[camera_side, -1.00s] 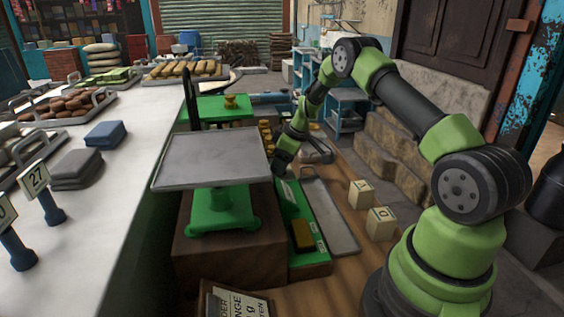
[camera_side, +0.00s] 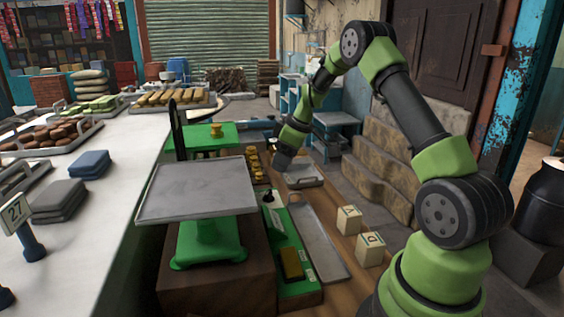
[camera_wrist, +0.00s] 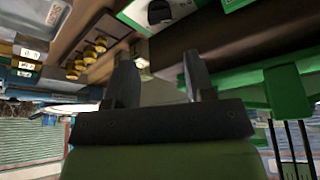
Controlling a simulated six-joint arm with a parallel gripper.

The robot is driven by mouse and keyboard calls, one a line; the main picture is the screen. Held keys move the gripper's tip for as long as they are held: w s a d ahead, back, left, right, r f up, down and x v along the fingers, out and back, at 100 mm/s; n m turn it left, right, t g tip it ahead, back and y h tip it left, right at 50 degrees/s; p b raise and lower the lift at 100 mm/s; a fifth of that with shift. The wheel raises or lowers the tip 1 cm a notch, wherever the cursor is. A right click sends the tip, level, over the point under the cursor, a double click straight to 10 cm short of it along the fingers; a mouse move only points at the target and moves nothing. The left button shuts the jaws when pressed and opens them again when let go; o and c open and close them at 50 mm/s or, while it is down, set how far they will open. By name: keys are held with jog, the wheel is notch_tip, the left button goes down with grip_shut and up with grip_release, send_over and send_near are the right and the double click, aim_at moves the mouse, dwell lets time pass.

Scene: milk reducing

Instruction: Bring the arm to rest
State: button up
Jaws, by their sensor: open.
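My gripper (camera_side: 281,161) is in the air above the wooden bench, behind the long grey tray and right of the brass weights. In the wrist view, my gripper (camera_wrist: 158,80) shows two dark fingers spread apart with nothing between them. The arm is bent, with its elbow high and the gripper pointing down to the left in the side view. The fingertips are small and dark in the side view.
A green scale with a grey pan (camera_side: 198,188) stands left of the gripper. Brass weights (camera_side: 254,165) stand close by; they also show in the wrist view (camera_wrist: 86,58). Lettered blocks (camera_side: 349,220) and a long grey tray (camera_side: 318,236) lie in front. A white counter (camera_side: 95,215) runs along the left.

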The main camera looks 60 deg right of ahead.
jog(key=s+a+r+m, duration=0.1)
jog(key=s+a+r, duration=0.1)
jog(key=a+r, duration=0.3)
jog(key=s+a+r+m+t, duration=0.1)
jog(key=s+a+r, duration=0.1)
jog(key=a+r, duration=0.3)
jog(key=s+a+r+m, duration=0.1)
jog(key=s+a+r, duration=0.2)
jog(key=a+r, duration=0.25)
jog(key=s+a+m+t, duration=0.1)
jog(key=s+a+m, duration=0.1)
jog(key=s+a, duration=0.2)
jog(key=s+a+m+t, duration=0.1)
jog(key=s+a, duration=0.3)
jog(key=s, duration=0.6)
jog(key=shift+s+a+r+m+y, duration=0.2)
jog(key=shift+r+m+y, duration=0.25)
jog(key=shift+m, duration=0.15)
